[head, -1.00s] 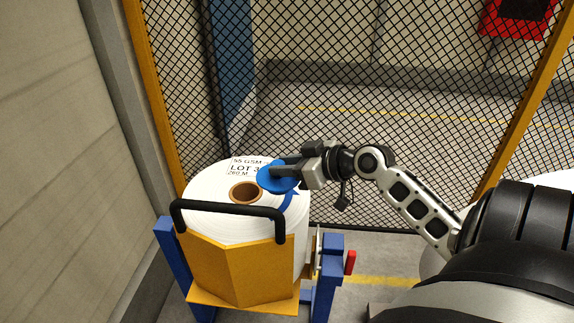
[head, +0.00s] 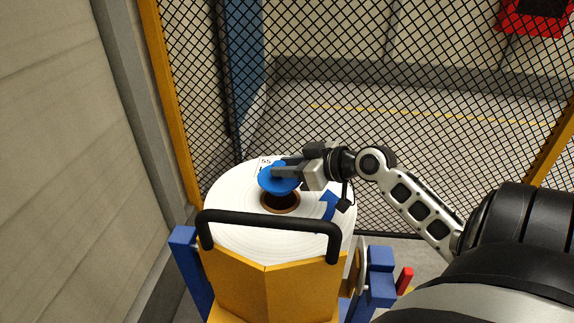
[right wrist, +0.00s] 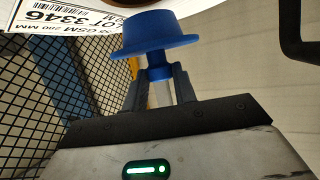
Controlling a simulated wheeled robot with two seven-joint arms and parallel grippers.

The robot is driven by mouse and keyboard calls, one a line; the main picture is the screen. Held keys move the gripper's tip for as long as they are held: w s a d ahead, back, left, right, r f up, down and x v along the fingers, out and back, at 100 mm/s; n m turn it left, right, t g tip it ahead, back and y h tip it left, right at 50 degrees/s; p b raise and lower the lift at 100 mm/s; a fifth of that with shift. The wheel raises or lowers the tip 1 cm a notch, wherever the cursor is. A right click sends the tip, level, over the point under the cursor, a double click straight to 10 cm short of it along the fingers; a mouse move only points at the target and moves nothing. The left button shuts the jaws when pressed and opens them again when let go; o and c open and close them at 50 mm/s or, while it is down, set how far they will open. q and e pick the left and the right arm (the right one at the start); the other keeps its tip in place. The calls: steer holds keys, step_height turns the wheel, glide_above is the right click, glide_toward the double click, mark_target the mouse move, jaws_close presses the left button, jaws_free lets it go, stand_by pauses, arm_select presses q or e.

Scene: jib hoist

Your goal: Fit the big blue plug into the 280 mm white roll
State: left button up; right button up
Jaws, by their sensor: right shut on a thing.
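The white roll (head: 232,222) stands on end in a blue and yellow stand, its brown core hole (head: 283,203) facing up. My right gripper (head: 280,170) is shut on the big blue plug (head: 275,183) by its stem. In the head view the plug's disc overlaps the far-left edge of the core hole. In the right wrist view the plug (right wrist: 158,35) sits between the fingers (right wrist: 160,88), and the roll's printed label (right wrist: 60,15) shows beyond it. The height gap between plug and roll is hard to judge. My left gripper is not in view.
A black handle bar (head: 268,222) on a yellow plate (head: 270,290) rises in front of the roll. Blue stand posts (head: 190,265) flank it. A mesh fence (head: 330,60) stands behind, and a wall (head: 60,150) is at the left.

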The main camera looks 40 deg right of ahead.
mark_target(296, 184)
step_height(296, 184, down, 3)
steer(key=shift+r+b, duration=0.2)
steer(key=shift+b, duration=0.6)
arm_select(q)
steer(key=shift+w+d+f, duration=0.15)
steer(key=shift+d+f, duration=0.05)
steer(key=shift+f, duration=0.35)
arm_select(e)
steer(key=shift+f, duration=0.15)
steer(key=shift+f, duration=0.1)
steer(key=shift+f+b, duration=0.75)
steer(key=shift+b, duration=0.2)
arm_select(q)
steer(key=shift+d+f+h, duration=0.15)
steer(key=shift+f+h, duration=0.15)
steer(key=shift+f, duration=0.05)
arm_select(e)
steer(key=shift+f, duration=0.15)
arm_select(q)
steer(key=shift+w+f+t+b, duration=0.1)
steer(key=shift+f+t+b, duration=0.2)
steer(key=shift+b, duration=0.15)
arm_select(e)
steer(key=shift+f, duration=0.35)
